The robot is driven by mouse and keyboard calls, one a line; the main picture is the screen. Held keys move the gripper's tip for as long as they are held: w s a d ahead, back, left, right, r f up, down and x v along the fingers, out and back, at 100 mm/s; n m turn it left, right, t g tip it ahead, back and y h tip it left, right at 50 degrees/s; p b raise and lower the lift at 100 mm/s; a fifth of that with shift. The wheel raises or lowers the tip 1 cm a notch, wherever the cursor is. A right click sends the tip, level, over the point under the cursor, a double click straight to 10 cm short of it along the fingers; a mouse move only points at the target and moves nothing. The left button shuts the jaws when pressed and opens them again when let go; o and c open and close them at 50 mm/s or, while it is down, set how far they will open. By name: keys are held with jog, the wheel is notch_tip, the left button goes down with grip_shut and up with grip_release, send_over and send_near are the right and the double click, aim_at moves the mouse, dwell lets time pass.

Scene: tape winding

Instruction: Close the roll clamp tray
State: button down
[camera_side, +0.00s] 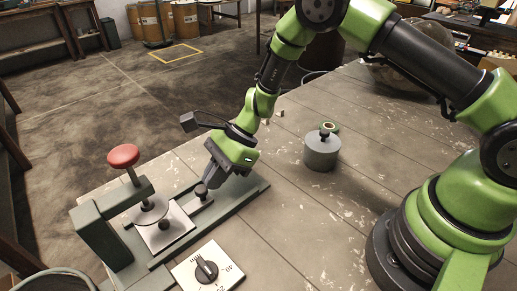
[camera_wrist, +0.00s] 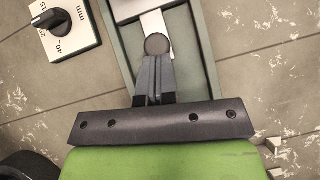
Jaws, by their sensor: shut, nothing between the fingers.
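The roll clamp tray is a pale metal plate (camera_side: 169,234) in a dark green base rail (camera_side: 254,186), partly under the press of the clamp (camera_side: 111,214). A bar with a dark round knob (camera_side: 201,191) extends from the plate along the rail. In the wrist view the knob (camera_wrist: 157,44) sits just ahead of my fingertips, with the pale bar beyond it. My gripper (camera_side: 211,181) is shut with nothing in it, low over the rail on the near-arm side of the knob. In the wrist view the fingers (camera_wrist: 155,62) are together and look close to or touching the knob; I cannot tell which.
The clamp has a red knob (camera_side: 124,156) on a post. A dial plate (camera_side: 207,269) marked in mm lies beside the rail. The wooden table between is clear.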

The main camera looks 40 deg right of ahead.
jog(key=shift+a, duration=0.9)
jog(key=d, duration=0.4)
jog(key=shift+s+d+r, duration=0.3)
jog(key=shift+d+r, duration=0.05)
jog(key=s+d+r+n+h, duration=0.1)
jog(key=s+d+r+n, duration=0.15)
jog(key=r, duration=0.45)
jog(key=s+d+r+n, duration=0.1)
jog(key=d+r, duration=0.3)
jog(key=r, duration=0.4)
jog(key=s+d+r+n+t+h, duration=0.2)
jog(key=s+r+n, duration=0.3)
jog(key=s, duration=0.3)
jog(key=s+d+r+n+t+h, duration=0.2)
jog(key=s+r+n, duration=0.4)
jog(key=s, duration=0.3)
jog(key=shift+r+n+t+h, duration=0.2)
jog(key=shift+n+t+h, duration=0.4)
jog(key=shift+t, duration=0.4)
